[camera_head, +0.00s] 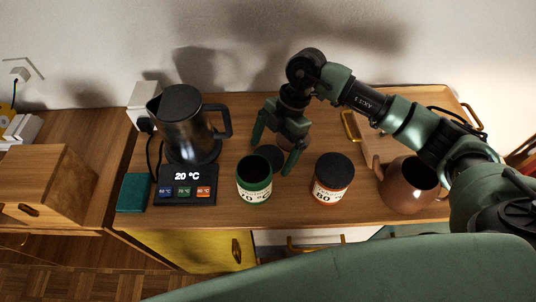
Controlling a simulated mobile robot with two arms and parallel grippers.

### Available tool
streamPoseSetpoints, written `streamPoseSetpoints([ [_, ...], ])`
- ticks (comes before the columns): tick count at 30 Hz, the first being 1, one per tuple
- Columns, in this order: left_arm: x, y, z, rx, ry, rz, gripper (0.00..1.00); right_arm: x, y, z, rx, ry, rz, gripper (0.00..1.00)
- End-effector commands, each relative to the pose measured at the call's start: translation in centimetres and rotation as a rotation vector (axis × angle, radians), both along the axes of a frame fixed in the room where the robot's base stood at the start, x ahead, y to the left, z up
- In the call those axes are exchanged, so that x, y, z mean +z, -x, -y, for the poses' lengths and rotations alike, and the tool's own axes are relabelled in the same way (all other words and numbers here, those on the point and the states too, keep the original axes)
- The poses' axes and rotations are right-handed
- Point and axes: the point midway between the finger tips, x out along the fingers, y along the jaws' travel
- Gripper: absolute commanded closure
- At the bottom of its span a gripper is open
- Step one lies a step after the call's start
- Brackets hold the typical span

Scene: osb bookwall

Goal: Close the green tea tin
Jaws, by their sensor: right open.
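The green tea tin (254,191) stands upright on the wooden cabinet top, with its mouth open and dark inside. A dark round lid (269,154) is just behind the tin, off its mouth; I cannot tell whether it lies flat on the wood. My right gripper (275,148) reaches down from above, open, with one finger to the left of the lid and one to its right. I cannot tell whether the fingers touch the lid. My left gripper is not in view.
An orange tin (331,190) with a dark lid on stands to the right. A brown teapot (407,187) is further right. A black kettle (184,125) and its control base (186,190) stand left. A teal block (133,193) lies at the left edge.

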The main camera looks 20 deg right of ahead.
Motion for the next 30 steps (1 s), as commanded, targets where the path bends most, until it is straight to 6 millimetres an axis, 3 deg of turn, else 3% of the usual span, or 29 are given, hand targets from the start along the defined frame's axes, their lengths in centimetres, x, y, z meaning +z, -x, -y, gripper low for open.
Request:
streamPoseSetpoints([
  [10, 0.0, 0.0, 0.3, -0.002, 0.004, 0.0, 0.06, -0.1, 0.0, 0.0, 0.0, 0.0, 0.0, 0.02],
  [17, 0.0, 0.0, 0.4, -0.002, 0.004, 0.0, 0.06, -0.1, 0.0, 0.0, 0.0, 0.0, 0.001, 0.64],
  [30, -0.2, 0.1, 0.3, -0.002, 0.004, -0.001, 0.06, 0.9, -0.1, 0.0, 0.0, -0.001, 0.003, 0.65],
])
